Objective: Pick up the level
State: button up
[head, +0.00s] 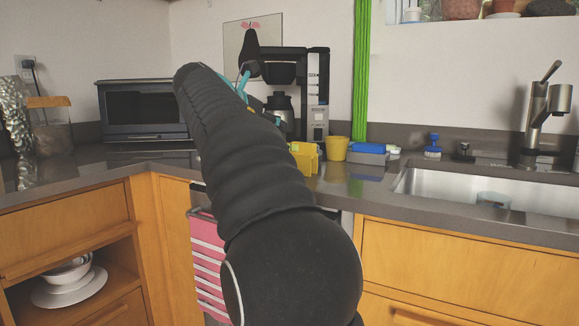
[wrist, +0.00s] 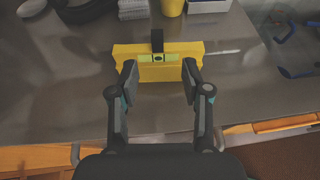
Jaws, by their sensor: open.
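The level (wrist: 158,73) is a yellow block with a greenish vial strip and a dark piece at its middle. It lies on the grey counter near the front edge in the wrist view. What looks like the same yellow thing shows just right of my arm in the head view (head: 305,158), partly hidden. My gripper (wrist: 159,82) is open in the wrist view, with one finger towards each end of the level and nothing held. I cannot tell whether the fingers touch it. In the head view my arm hides most of the gripper.
A yellow cup (head: 336,148) and a grey-blue box (head: 369,154) stand right of the level. A black coffee maker (head: 316,95) is behind. A sink (head: 480,190) lies at right, a toaster oven (head: 141,110) at left. The counter's front edge is close.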

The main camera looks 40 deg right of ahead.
aim_at(288, 132)
jog(key=shift+w+r+b+x, duration=0.1)
jog(key=shift+b+x, duration=0.05)
jog(key=shift+x, duration=2)
jog(key=shift+w+r+b+x, duration=0.1)
jog(key=shift+w+b+x, duration=0.05)
jog(key=shift+x, duration=1.95)
grip_shut()
